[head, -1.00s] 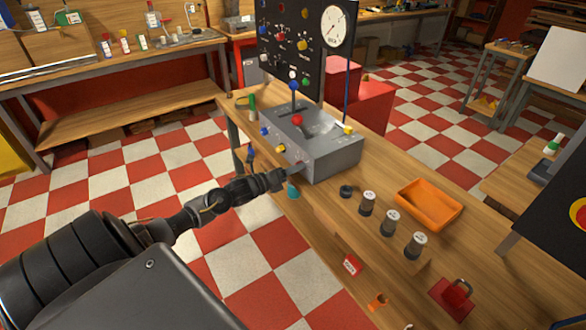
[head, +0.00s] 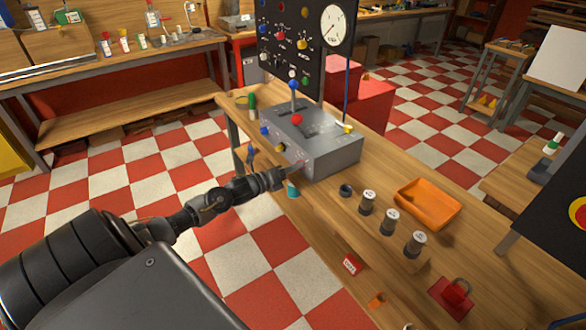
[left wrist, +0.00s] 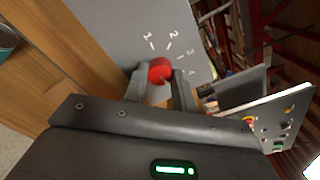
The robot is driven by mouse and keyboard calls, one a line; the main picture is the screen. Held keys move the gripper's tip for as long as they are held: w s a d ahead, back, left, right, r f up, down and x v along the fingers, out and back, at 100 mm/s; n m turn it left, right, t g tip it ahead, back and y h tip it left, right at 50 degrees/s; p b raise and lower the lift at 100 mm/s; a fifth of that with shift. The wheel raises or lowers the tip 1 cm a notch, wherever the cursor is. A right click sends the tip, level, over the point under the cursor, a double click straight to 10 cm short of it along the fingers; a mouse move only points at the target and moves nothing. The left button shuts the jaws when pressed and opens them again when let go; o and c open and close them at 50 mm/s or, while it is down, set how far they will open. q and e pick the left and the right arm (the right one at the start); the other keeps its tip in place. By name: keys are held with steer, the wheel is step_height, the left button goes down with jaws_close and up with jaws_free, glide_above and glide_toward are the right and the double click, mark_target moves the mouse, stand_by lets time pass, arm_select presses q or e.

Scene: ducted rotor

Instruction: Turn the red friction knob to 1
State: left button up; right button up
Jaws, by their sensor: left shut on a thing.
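The red friction knob (left wrist: 160,70) sits on the grey face of the control box (head: 335,160), with the numbers 1, 2, 3 and a partly hidden 4 printed around it. In the left wrist view, my left gripper (left wrist: 158,84) has one finger on each side of the knob and is shut on it. In the head view, my left gripper (head: 287,174) reaches the front face of the box from the left and largely hides the knob. I cannot tell which number the knob points to. My right gripper is not in view.
A red ball (head: 297,119) and a blue-topped lever (head: 293,85) stand on the box, with a dark gauge panel (head: 285,50) behind. Several grey cylinders (head: 391,222) and an orange tray (head: 428,203) are on the bench to the right.

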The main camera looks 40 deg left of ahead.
arm_select(q)
steer(key=shift+n+p, duration=4.75)
steer(key=shift+n, duration=10.85)
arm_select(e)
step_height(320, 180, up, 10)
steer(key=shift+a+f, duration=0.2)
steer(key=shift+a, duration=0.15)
arm_select(q)
steer(key=shift+f, duration=0.1)
steer(key=o, duration=1)
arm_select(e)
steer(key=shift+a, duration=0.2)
